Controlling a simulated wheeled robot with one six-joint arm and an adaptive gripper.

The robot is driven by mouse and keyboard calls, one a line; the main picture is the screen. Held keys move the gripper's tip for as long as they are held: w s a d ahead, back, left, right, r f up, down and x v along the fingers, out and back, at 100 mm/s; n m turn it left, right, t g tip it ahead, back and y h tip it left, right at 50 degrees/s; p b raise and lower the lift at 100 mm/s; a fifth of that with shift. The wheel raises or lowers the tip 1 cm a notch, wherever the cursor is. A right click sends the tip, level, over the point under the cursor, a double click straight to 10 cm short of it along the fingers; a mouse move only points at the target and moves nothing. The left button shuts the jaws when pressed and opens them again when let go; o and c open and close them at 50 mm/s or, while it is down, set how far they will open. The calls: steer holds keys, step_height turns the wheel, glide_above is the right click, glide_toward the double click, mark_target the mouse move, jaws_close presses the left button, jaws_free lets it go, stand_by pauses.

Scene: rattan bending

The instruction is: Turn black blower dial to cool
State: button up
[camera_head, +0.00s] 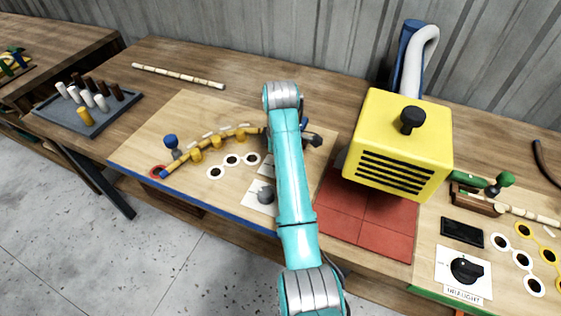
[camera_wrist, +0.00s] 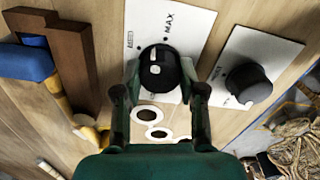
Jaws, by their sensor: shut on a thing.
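A round black dial (camera_wrist: 157,60) with a pale pointer mark stands on a white plate (camera_wrist: 190,22) in the wrist view. The plate reads MAX beside the dial's upper right, and a small boxed label at its left is too small to read surely. My gripper (camera_wrist: 160,80) is shut on this dial, one finger at each side. In the head view my arm hides the gripper and the held dial. A second dark dial (camera_wrist: 245,82) on its own white plate stands to the right, apart from my gripper; it shows in the head view as a dark grey dial (camera_head: 265,194).
A curved rattan piece (camera_head: 212,143) with yellow pegs lies left. Rope (camera_wrist: 300,140) shows lower right.

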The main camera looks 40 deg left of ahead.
steer(key=shift+w+n, duration=0.1)
steer(key=shift+n, duration=0.9)
steer(key=o, duration=1.1)
steer(key=shift+o, duration=0.2)
